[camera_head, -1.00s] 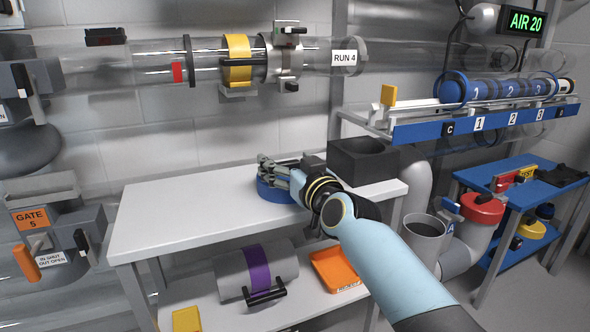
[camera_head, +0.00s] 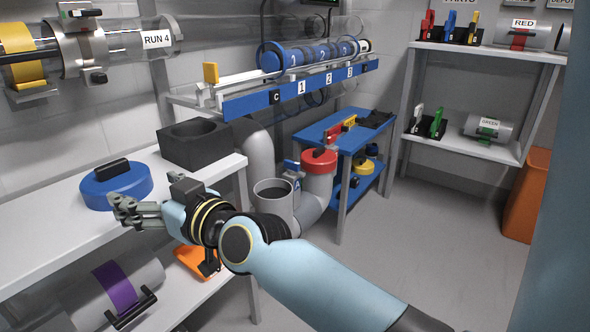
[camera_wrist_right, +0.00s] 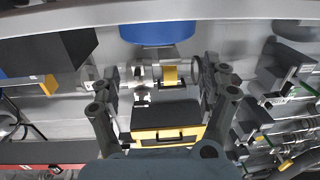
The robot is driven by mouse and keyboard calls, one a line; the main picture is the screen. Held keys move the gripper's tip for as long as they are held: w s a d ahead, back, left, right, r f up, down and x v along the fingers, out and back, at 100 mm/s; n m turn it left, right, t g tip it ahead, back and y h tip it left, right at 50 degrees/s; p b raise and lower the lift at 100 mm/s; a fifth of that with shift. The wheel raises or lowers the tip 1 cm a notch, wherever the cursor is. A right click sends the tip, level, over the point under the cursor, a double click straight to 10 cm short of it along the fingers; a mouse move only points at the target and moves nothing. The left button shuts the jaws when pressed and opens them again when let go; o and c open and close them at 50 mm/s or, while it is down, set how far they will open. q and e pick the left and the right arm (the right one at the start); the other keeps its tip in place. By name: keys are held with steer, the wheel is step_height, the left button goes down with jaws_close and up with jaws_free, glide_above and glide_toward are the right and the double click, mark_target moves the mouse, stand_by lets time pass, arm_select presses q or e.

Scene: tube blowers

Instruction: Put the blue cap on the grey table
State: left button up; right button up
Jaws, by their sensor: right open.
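The blue cap (camera_head: 117,190), a round disc with a dark handle on top, sits flat on the pale grey table (camera_head: 45,222) near its front edge. My right gripper (camera_head: 127,212) is open and empty at the near right side of the cap, its fingers pointing left. The fingers overlap the cap's near rim in the head view; there I cannot tell whether they touch it. In the right wrist view the cap (camera_wrist_right: 158,33) shows at the top, beyond the spread fingers (camera_wrist_right: 160,72) and apart from them. My left gripper is not in view.
A black open box (camera_head: 180,155) stands on the table behind the cap. The lower shelf holds a purple-banded cylinder (camera_head: 85,305) and an orange tray (camera_head: 187,262). Open floor lies at right.

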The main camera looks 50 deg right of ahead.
steer(key=s+d+f+g, duration=0.1)
steer(key=s+f+g, duration=0.2)
steer(key=s+f, duration=0.45)
steer(key=s+f+g, duration=0.4)
steer(key=f, duration=0.6)
steer(key=s+d+f+g, duration=0.1)
steer(key=s+f+g, duration=0.2)
steer(key=s+f, duration=0.45)
steer(key=s+d+f+g+h, duration=0.1)
steer(key=s+d+f+g, duration=0.1)
steer(key=s, duration=0.4)
steer(key=s+d+f+g+h, duration=0.1)
steer(key=s+d+f+g, duration=0.1)
steer(key=s+f, duration=0.3)
steer(key=s+d+f+g, duration=0.2)
steer(key=s+f+g, duration=0.1)
steer(key=s, duration=0.6)
steer(key=shift+d+f+h, duration=0.35)
steer(key=shift+f+h, duration=0.05)
steer(key=shift+f, duration=0.3)
steer(key=shift+s, duration=0.1)
